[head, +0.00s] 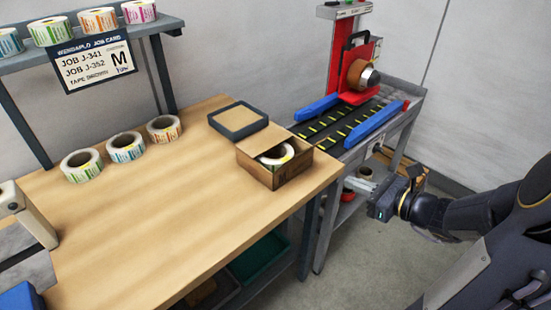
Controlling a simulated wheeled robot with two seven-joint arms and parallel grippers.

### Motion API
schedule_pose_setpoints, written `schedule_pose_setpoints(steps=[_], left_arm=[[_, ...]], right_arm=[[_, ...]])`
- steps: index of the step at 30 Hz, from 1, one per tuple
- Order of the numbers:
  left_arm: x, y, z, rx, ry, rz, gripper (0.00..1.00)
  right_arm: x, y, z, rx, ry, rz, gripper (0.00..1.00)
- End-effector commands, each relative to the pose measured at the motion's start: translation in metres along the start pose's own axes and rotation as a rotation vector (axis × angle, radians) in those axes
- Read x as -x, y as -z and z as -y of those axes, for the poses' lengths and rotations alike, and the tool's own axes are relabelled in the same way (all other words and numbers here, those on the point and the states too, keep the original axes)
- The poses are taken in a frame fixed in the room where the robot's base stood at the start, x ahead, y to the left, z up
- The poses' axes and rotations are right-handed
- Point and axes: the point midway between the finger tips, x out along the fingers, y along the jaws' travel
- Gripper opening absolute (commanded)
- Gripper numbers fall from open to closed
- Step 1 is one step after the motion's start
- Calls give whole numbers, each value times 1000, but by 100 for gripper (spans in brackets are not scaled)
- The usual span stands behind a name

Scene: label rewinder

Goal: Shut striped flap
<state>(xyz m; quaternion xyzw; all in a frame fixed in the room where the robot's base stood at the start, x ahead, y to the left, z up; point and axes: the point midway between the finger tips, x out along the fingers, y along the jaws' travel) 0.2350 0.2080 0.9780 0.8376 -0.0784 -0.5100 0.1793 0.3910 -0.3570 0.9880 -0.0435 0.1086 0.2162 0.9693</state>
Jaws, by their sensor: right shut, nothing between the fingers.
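I cannot make out a flap with clear stripes. A red tape machine (340,62) stands at the back right, over a black bed with yellow dashes (335,128) between blue side rails. My right gripper (357,184) is shut and empty, right of the table and in front of the machine's stand, apart from the carton. My left gripper is not in view.
The wooden table (180,215) is bare in its middle and front. Several label rolls stand along its back left, under a shelf with a job card (93,62). A dark-rimmed tray (238,119) lies behind the carton. A white device (28,217) stands at the left edge.

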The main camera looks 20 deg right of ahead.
Motion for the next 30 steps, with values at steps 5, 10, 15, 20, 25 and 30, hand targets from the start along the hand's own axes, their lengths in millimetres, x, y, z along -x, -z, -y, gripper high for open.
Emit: schedule_pose_setpoints(steps=[5,10,15,20,25,30], left_arm=[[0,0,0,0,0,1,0],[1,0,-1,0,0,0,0],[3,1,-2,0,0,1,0],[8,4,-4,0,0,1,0],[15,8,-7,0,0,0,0],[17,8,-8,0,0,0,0]], right_arm=[[-7,4,14,-53,45,9,0],[-37,4,13,-50,37,7,0],[-74,3,14,-49,36,7,0],[-104,-3,16,-45,38,9,0],[-119,-21,18,-44,41,9,0],[-125,-26,18,-46,42,8,0]])
